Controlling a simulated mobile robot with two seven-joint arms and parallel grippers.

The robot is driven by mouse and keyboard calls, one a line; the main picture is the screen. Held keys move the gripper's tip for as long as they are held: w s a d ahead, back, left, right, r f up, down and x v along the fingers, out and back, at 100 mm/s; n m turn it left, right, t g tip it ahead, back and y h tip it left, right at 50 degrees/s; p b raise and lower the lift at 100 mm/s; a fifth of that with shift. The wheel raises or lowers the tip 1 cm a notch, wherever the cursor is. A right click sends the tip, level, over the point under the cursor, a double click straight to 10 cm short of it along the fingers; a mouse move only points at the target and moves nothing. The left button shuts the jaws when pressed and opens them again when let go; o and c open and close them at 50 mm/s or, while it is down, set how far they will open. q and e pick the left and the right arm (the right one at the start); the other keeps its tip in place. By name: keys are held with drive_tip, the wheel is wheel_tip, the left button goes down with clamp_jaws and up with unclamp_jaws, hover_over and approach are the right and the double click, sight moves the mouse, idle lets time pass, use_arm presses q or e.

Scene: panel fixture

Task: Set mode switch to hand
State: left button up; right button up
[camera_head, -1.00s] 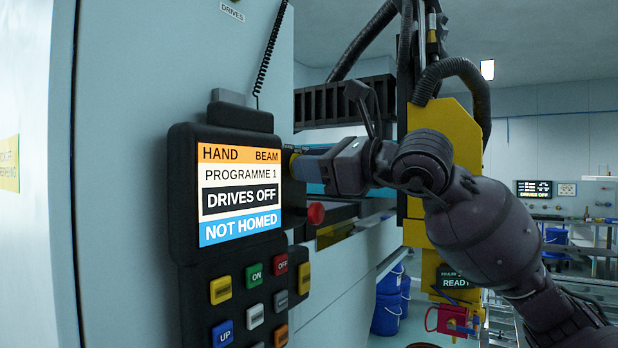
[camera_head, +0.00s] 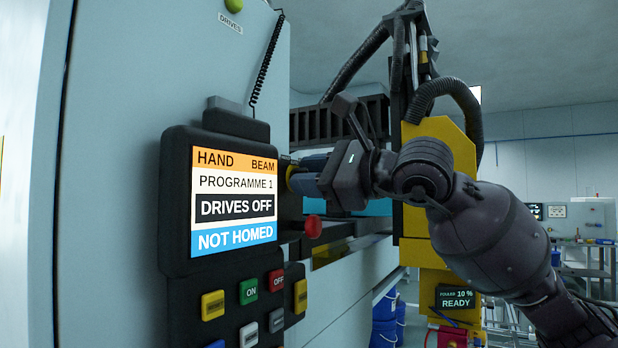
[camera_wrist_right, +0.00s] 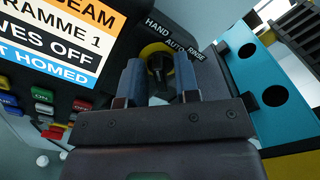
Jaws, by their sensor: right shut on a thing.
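The mode switch (camera_wrist_right: 157,64) is a black knob on a yellow ring, below the labels HAND, AUTO and RINSE in the right wrist view. My right gripper (camera_wrist_right: 159,76) has its two blue fingers on either side of the knob and is shut on it. In the head view the right gripper (camera_head: 294,177) reaches the right edge of the pendant, and the fingers mostly hide the switch. I cannot tell the knob's exact pointing. The pendant screen (camera_head: 234,207) reads HAND, BEAM, PROGRAMME 1, DRIVES OFF, NOT HOMED. My left gripper is not in view.
A red knob (camera_head: 313,227) sticks out just below the right gripper. Coloured push buttons (camera_head: 249,291) lie below the screen. A yellow machine column (camera_head: 442,150) with black hoses stands behind my right arm. A coiled cord (camera_head: 264,65) hangs above the pendant.

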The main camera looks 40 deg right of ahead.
drive_tip(key=o, duration=0.6)
drive_tip(key=shift+c, duration=0.2)
drive_tip(key=shift+s, duration=0.15)
drive_tip(key=v, duration=1)
drive_tip(key=shift+s+d, duration=0.15)
drive_tip(key=shift+s, duration=0.2)
